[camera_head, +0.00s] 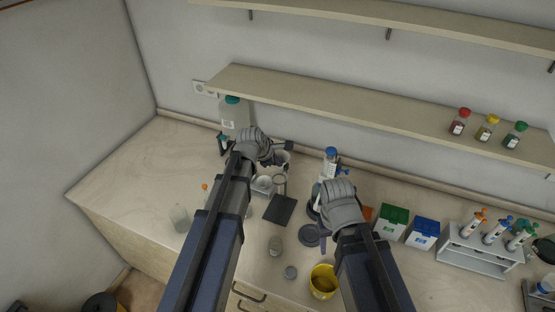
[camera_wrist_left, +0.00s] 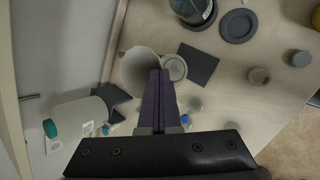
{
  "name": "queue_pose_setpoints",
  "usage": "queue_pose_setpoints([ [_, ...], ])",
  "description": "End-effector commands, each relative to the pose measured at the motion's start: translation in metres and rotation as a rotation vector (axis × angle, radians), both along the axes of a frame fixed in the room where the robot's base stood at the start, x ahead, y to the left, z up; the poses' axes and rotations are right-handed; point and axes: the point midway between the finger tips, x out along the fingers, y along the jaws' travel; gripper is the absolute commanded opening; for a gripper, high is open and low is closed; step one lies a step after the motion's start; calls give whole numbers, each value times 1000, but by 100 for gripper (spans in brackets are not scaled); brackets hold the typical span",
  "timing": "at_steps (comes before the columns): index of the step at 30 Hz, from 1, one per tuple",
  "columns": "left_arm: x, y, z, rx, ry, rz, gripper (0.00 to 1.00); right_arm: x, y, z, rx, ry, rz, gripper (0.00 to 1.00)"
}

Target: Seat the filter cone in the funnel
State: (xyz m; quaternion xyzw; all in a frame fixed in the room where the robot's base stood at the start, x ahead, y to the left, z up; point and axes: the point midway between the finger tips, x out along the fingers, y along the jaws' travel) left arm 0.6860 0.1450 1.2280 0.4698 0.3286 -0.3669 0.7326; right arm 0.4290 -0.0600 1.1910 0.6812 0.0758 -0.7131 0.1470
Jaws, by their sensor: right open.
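A white filter cone (camera_wrist_left: 137,72) stands large and close in the left wrist view, its wide mouth towards the camera. My left gripper (camera_wrist_left: 160,76) has its fingers together at the cone's right edge and appears shut on its wall. In the head view the cone (camera_head: 284,157) shows by the left gripper (camera_head: 273,157). A pale round rim, apparently the funnel (camera_wrist_left: 175,67), lies just right of the cone in the wrist view; in the head view the funnel (camera_head: 279,180) is just below the cone. The cone appears apart from it. My right gripper (camera_head: 320,196) is open, its fingers partly hidden.
A dark square plate (camera_head: 279,209) lies in front of the funnel. A large teal-capped bottle (camera_head: 234,115) stands behind my left arm. A blue-capped bottle (camera_head: 330,160), yellow container (camera_head: 323,282), boxes (camera_head: 391,222) and tube rack (camera_head: 480,250) stand to the right.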

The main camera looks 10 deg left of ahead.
Motion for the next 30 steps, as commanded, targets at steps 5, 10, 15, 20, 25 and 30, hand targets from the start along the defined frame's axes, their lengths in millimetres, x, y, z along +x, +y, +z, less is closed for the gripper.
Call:
queue_pose_setpoints([
  [5,0,0,-16,0,1,1,0,0,0,-16,-1,-1,4,50],
  [10,0,1,-30,0,0,2,0,0,0,-30,0,-1,6,50],
  [15,0,1,-35,0,0,2,0,1,0,-35,0,-2,5,50],
  [20,0,1,-34,0,0,2,0,1,0,-34,0,-2,5,50],
  [25,0,1,-34,0,0,2,0,1,0,-34,0,-2,5,50],
  [30,-1,2,-34,0,0,2,0,1,0,-34,0,-2,5,50],
])
